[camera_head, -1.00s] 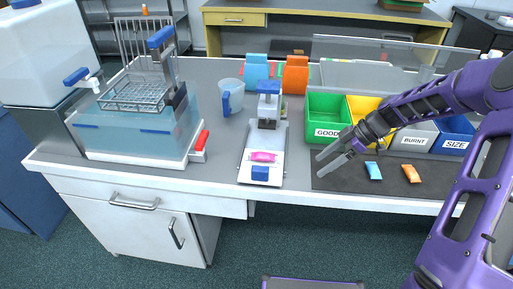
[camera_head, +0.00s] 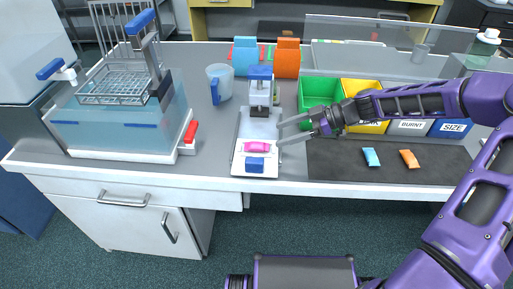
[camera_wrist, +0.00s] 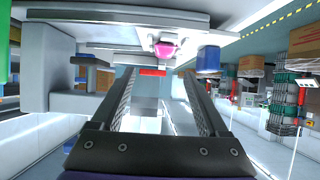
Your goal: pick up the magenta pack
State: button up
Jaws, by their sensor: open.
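The magenta pack (camera_head: 257,147) lies on the pale plate of a small press-like device (camera_head: 240,163), just behind a blue block (camera_head: 255,164). My gripper (camera_head: 281,132) is open and empty, its two fingers pointing left just to the right of the pack, apart from it. In the wrist view the pack (camera_wrist: 165,48) shows beyond the open fingers (camera_wrist: 157,78), near the top middle. I cannot tell the exact height of the fingers above the plate.
The device's blue-topped post (camera_head: 260,95) stands behind the pack. A green bin (camera_head: 318,92) is close behind my gripper. A blue pack (camera_head: 371,157) and an orange pack (camera_head: 409,159) lie on the dark mat (camera_head: 340,165). A clear water tank (camera_head: 110,130) stands left.

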aim_at(258, 145)
jog(key=x, duration=0.2)
jog(key=shift+a+f, duration=0.1)
jog(key=shift+a, duration=0.2)
jog(key=a+f, duration=0.2)
jog(key=a, duration=0.1)
jog(key=shift+s+a+f, duration=0.2)
jog(key=shift+s+f, duration=0.15)
jog(key=shift+a+f+b, duration=0.2)
jog(key=shift+a+b, duration=0.1)
jog(key=shift+a, duration=0.1)
grip_shut()
